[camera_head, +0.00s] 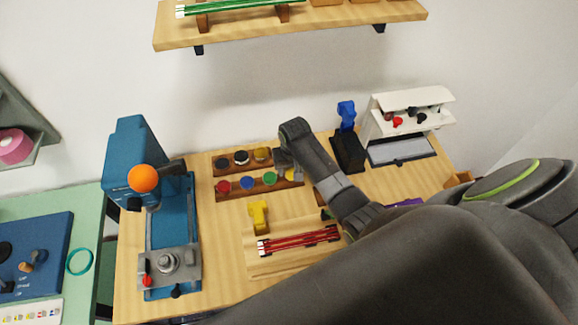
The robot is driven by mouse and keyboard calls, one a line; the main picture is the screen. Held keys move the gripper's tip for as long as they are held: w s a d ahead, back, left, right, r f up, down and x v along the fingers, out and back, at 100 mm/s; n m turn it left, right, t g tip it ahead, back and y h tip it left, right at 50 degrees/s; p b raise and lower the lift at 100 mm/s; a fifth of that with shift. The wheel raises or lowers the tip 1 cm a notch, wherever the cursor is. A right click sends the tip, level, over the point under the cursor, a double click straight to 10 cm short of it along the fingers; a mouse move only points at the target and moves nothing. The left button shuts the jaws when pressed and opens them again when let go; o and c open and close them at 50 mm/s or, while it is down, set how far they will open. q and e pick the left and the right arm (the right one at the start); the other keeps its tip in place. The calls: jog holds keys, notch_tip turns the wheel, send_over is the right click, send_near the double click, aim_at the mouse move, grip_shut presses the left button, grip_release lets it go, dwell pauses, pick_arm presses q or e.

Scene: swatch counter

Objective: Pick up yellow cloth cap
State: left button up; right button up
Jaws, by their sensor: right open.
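A small yellow round-topped piece (262,155), which looks like the yellow cloth cap, sits at the right of the back row of a wooden rack (232,192). Beside it in that row are two dark round pieces (241,157). My right gripper (285,166) is at the right end of the rack, just right of the yellow piece. It is open, with its fingers partly hidden by the wrist; I cannot tell whether it touches anything. My left gripper is not in view.
The front row holds red, blue and green round pieces (248,182). A yellow holder (258,216) and red rods (299,240) are nearer. A blue press (172,220) stands left; a blue-topped stand (347,140) and white cabinet (408,122) stand right. A shelf (350,17) hangs above.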

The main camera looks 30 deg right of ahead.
jog(key=shift+s+a+r, duration=0.1)
jog(key=shift+s, duration=0.05)
jog(key=shift+s+r, duration=0.2)
jog(key=shift+s, duration=0.1)
jog(key=shift+c, duration=0.6)
jog(key=c, duration=0.3)
jog(key=shift+c, duration=0.2)
jog(key=shift+w+r, duration=0.1)
jog(key=shift+r, duration=0.5)
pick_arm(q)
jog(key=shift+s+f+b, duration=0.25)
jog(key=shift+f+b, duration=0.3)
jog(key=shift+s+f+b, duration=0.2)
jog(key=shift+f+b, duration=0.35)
pick_arm(e)
notch_tip(320, 180, up, 9)
